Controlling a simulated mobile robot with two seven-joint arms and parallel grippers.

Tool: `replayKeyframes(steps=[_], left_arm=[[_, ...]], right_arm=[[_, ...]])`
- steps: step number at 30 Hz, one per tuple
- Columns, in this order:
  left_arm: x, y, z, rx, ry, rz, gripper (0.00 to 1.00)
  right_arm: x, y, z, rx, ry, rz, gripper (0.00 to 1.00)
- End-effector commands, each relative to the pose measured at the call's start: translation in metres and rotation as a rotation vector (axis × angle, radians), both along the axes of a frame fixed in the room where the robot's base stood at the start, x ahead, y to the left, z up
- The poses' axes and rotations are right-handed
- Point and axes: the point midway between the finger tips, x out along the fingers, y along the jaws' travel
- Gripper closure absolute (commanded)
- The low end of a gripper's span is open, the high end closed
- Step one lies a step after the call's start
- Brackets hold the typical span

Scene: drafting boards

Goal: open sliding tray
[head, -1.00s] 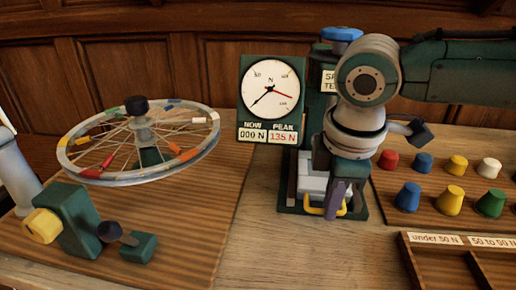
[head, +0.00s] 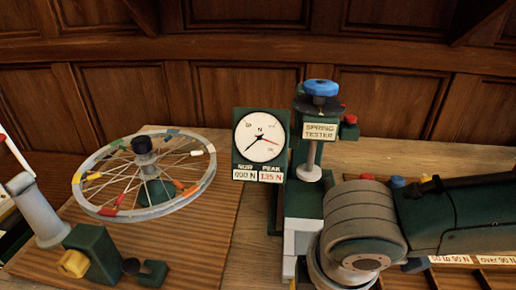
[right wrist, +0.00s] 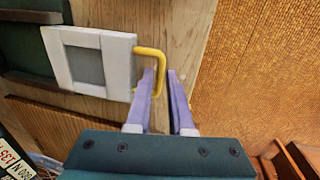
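The sliding tray (right wrist: 118,62) is a pale block with a grey square recess and a yellow handle (right wrist: 150,50). In the right wrist view it stands out from the dark green base (right wrist: 32,45) over the wooden table. In the head view part of the tray (head: 298,238) shows in front of the spring tester (head: 308,204); my right arm covers the rest. My right gripper (right wrist: 161,78) has its purple fingers on either side of the handle's bar, closed on it. In the head view the right gripper is hidden behind my arm. My left gripper is not in view.
A dial gauge (head: 261,138) stands beside the tester. A spoked wheel (head: 107,212) on a wooden board (head: 200,235) is at the left, with a green clamp (head: 92,252) in front. A compartment tray (head: 492,276) lies at the right, partly behind my arm.

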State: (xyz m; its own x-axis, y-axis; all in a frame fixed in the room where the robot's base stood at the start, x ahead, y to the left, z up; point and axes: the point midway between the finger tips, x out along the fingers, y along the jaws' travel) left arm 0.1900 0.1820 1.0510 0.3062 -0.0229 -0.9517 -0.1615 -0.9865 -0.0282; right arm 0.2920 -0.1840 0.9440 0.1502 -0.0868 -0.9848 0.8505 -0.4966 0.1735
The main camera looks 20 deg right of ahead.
Motion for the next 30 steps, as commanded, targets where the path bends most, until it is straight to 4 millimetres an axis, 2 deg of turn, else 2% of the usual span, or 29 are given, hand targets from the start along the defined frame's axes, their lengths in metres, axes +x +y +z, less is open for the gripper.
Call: replayKeyframes(steps=[1, 5, 14, 17, 24, 30], left_arm=[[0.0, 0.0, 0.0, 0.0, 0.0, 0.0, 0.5], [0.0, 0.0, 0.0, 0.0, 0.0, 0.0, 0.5], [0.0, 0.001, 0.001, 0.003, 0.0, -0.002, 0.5], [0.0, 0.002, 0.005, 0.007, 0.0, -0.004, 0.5], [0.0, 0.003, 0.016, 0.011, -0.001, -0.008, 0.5], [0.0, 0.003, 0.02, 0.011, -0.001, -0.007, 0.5]], right_arm=[[0.0, 0.0, 0.0, -0.001, 0.0, 0.0, 0.73], [0.0, 0.0, 0.0, -0.001, 0.0, 0.0, 0.59], [0.0, 0.0, 0.003, -0.001, 0.0, 0.0, 0.58], [-0.001, 0.001, 0.014, 0.0, -0.001, -0.001, 0.58], [-0.008, 0.005, 0.061, 0.001, -0.003, 0.001, 0.58], [-0.013, 0.008, 0.09, 0.0, -0.002, 0.0, 0.58]])
